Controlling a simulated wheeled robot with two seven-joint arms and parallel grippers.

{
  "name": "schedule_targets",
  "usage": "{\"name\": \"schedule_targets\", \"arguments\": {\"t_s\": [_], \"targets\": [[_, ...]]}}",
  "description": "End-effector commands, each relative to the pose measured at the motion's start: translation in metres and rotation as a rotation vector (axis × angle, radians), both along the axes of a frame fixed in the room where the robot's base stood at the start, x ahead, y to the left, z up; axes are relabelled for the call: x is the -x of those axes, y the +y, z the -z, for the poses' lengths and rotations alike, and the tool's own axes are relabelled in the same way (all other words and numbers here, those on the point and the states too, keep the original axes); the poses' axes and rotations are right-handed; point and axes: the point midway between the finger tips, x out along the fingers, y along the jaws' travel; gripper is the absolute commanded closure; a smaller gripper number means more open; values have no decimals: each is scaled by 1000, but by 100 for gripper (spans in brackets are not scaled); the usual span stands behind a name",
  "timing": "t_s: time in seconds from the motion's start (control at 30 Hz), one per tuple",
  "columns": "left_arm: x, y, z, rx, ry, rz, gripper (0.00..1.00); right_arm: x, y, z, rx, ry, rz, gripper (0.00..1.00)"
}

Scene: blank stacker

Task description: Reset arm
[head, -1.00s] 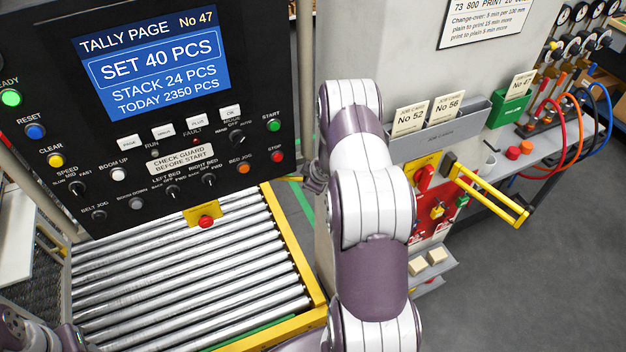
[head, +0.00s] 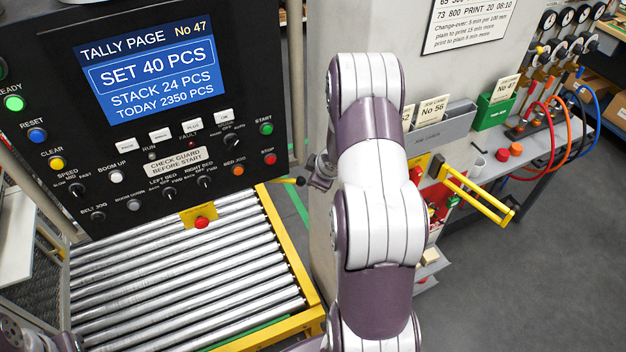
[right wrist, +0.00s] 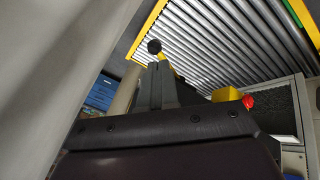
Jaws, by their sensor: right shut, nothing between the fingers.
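My right arm (head: 375,215) rises in the middle of the head view, in front of the grey column. My right gripper (head: 318,174) is small and partly hidden there, between the control panel (head: 165,110) and the column. In the right wrist view its two fingers (right wrist: 159,76) are together, with nothing seen between them. A black ball knob (right wrist: 154,46) on a yellow lever shows just beyond the fingertips; I cannot tell whether they touch. The yellow lever (head: 286,180) also shows in the head view. Only part of my left arm shows at the lower left; its gripper is out of view.
The roller bed (head: 180,285) with its yellow frame lies below the panel. A red button (head: 202,223) sits on a yellow box at the panel's bottom edge. Right of my arm are a card rack (head: 440,128), a yellow handle (head: 475,190) and a bench with hoses. Open floor lies lower right.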

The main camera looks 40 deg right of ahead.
Motion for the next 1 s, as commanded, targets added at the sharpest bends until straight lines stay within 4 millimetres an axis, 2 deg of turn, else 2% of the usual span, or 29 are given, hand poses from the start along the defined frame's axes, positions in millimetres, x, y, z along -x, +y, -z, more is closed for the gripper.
{"name": "schedule_targets", "arguments": {"t_s": [0.63, 0.7, 0.77, 0.8, 0.83, 0.9, 1.0], "targets": [[0, 0, -1, 0, 0, 0, 57, 3, -1, -2, 1, 8, 10, 100], [0, 0, -1, 0, 0, 0, 57, 19, -4, 5, -14, 63, 96, 100], [0, 0, 1, 0, 0, 0, 57, 52, 0, 12, -54, 154, 259, 100], [0, 0, 13, 0, 0, 0, 57, 75, 18, 15, -87, 221, 387, 100], [0, 0, 26, 0, -1, 0, 57, 90, 40, 16, -114, 267, 465, 100], [1, 0, 50, 0, 1, 0, 57, 118, 94, 14, -175, 349, 589, 100], [1, 0, 78, 0, 1, 0, 57, 150, 165, 11, -252, 412, 650, 100]]}}
